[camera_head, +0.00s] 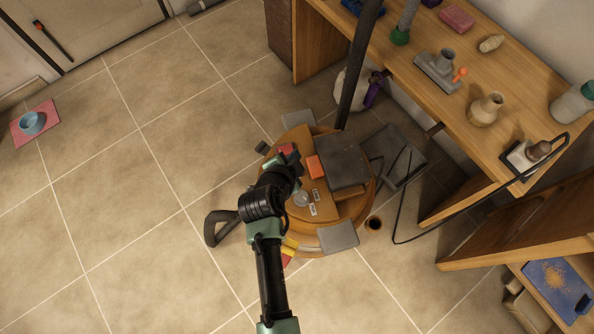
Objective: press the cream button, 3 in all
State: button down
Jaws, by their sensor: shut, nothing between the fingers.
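My arm reaches up from the bottom of the view over a round wooden table (357,208). My gripper (290,157) is shut and empty, and points down at an orange-brown panel (320,212) on the table. A red part (285,149) shows beside the fingertips and an orange block (315,166) is to their right. Small pale plates (313,209) and a round grey piece (301,198) sit on the panel, right of my wrist. I cannot make out a cream button for certain; my gripper and wrist hide part of the panel. Contact at the fingertips cannot be told.
A dark grey box (342,161) stands right of the gripper. Grey seats (338,237) stick out around the table. A wooden desk (470,75) with a vase (486,110) and several other objects is at the upper right. The tiled floor on the left is mostly clear.

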notch_tip(320, 180, down, 8)
jog(key=b, duration=0.6)
jog(key=shift+r, duration=0.2)
jog(key=shift+f, duration=0.1)
dwell(1.4)
jog(key=shift+f+b, duration=0.35)
jog(key=shift+b, duration=0.15)
jog(key=shift+f+b, duration=0.4)
jog(key=shift+b, duration=0.05)
dwell(0.4)
jog(key=shift+r, duration=0.1)
jog(key=shift+r+p, duration=0.65)
jog(key=shift+r, duration=0.1)
jog(key=shift+r+p, duration=2.05)
jog(key=shift+r, duration=0.45)
dwell(0.6)
